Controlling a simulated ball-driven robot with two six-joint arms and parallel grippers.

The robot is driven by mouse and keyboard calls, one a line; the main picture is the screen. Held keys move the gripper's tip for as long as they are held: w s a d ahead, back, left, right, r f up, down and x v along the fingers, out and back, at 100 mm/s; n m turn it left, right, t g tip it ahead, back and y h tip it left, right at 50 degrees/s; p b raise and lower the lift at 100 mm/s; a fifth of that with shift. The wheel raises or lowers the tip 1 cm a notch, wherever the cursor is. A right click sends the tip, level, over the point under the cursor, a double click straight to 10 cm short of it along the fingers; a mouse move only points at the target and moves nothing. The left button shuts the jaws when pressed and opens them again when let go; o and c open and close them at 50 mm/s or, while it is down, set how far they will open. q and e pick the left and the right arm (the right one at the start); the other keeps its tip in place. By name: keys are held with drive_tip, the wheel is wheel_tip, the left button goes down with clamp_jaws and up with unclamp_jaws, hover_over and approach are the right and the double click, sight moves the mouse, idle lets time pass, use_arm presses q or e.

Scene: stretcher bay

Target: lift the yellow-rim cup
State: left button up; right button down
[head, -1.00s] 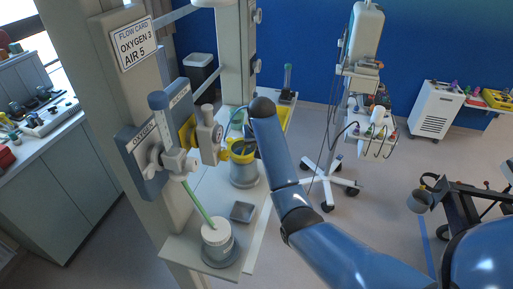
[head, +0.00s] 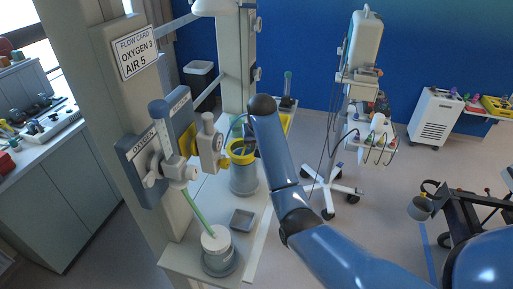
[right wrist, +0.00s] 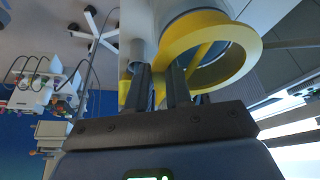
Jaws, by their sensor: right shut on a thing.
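The yellow-rim cup (head: 243,177) is upright at the back of the pale shelf, with a grey body under a wide yellow rim. My right gripper (head: 252,146) is at the right side of the rim, partly hidden behind my blue arm. In the right wrist view, the yellow rim (right wrist: 240,62) fills the upper right, and the two dark fingers of my right gripper (right wrist: 162,85) are closed at its edge. Whether the cup's base is clear of the shelf is hard to tell. My left gripper is not in view.
A white-topped canister (head: 219,254) with a green tube stands at the shelf's front. A small grey tray (head: 242,220) lies between it and the cup. Flow meters (head: 160,145) on the post stand close left of the cup. A wheeled pole stand (head: 332,180) is to the right.

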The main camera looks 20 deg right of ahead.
drive_tip(key=shift+r, duration=4.1)
